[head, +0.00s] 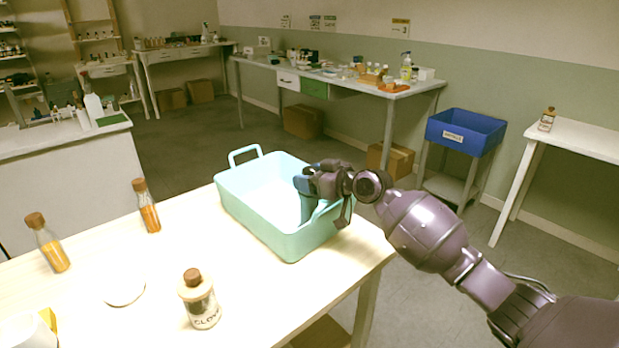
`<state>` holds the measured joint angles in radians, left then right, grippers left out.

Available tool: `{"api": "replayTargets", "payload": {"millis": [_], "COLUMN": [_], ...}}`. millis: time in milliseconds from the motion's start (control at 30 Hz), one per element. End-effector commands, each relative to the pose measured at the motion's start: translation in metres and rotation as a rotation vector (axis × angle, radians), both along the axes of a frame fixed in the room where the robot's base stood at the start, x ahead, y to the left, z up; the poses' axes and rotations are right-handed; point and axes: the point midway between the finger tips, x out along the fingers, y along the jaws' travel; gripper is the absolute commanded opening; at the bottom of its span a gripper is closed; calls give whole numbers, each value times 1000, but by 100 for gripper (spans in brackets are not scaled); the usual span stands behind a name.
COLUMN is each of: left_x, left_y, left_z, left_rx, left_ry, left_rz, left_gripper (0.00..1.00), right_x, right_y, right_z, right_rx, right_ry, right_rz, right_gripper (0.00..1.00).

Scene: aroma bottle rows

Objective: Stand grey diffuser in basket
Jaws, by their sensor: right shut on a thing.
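The basket is a light teal tub (245,203) with a raised handle, standing at the far right of the pale table. My right gripper (308,190) reaches in from the right over the basket's right side. It is shut on a blue-grey thing (305,208), apparently the grey diffuser, mostly covered by the fingers. This thing is inside the basket's outline and looks about upright; I cannot tell whether it touches the floor of the basket. My left gripper is not in view.
On the table are a corked bottle marked CLOVE (200,302), two corked bottles with orange liquid (148,212) (50,248), a white disc (125,291) and a white and yellow thing (30,332) at the lower left. A blue bin (466,133) stands beyond on a stand.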

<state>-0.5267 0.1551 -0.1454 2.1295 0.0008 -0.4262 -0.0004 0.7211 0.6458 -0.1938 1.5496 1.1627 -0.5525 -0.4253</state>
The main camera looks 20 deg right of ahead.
Motion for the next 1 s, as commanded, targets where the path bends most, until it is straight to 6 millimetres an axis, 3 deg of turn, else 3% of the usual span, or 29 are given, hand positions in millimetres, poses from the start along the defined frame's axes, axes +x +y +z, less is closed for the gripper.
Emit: {"api": "replayTargets", "payload": {"millis": [67, 100, 267, 667, 1000], "left_x": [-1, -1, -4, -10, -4], "left_y": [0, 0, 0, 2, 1], "left_z": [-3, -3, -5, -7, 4], "left_rx": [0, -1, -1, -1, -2], "left_ry": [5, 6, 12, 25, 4], "left_rz": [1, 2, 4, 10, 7], "left_gripper": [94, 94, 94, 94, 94], "right_x": [0, 0, 0, -4, -52], "right_y": [0, 0, 0, -3, -35], "right_z": [-2, -4, -2, 2, 14], "right_rx": [0, -1, 0, -1, -4], "right_ry": [0, 1, 0, -1, -1], "right_rz": [0, 0, 0, -1, 0], "right_gripper": [16, 59, 84, 84, 84]}}
